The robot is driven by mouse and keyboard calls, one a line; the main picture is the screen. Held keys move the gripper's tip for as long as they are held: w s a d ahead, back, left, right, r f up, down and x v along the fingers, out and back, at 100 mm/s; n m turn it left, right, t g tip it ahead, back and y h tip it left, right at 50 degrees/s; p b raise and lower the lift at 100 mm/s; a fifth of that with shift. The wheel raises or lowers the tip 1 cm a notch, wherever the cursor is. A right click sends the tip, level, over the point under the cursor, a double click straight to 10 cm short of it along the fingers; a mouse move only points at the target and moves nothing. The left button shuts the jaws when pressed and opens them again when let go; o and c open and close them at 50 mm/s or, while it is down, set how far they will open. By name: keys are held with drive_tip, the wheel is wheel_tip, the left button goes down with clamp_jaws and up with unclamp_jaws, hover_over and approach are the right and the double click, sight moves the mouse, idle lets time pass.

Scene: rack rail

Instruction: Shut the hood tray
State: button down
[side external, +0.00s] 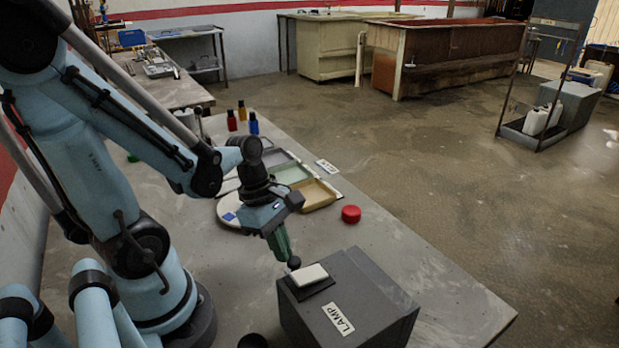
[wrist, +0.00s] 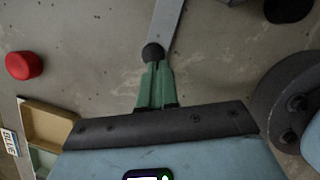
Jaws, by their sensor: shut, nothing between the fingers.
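I cannot pick out a part that is clearly the hood tray. A grey box (side external: 365,322) with a LAMP label stands on the table in the side view, with a white block on a dark plate (side external: 307,277) on its top.
A red round cap (side external: 351,214) lies right of my gripper. Coloured shallow trays (side external: 318,196) and several small bottles (side external: 242,112) stand farther back. A dark round thing (side external: 253,341) is left of the LAMP box. The table's right edge is clear.

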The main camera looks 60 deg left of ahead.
drive_tip(key=shift+s+a, duration=0.1)
idle(0.3)
drive_tip(key=a, duration=0.1)
drive_tip(key=s+a, duration=0.1)
drive_tip(key=a, duration=0.1)
drive_tip(key=shift+s+a+r, duration=0.1)
drive_tip(key=shift+s+r, duration=0.15)
drive_tip(key=shift+s, duration=0.05)
drive_tip(key=shift+v, duration=5)
drive_tip(key=w+d+m+t+y, duration=0.3)
drive_tip(key=w+d+m+t, duration=0.2)
drive_tip(key=m, duration=1.8)
drive_tip(key=w+d, duration=0.3)
drive_tip(key=w, duration=0.1)
drive_tip(key=shift+w+d+r+t, duration=0.2)
drive_tip(key=shift+w+t, duration=0.1)
drive_tip(key=shift+w, duration=0.1)
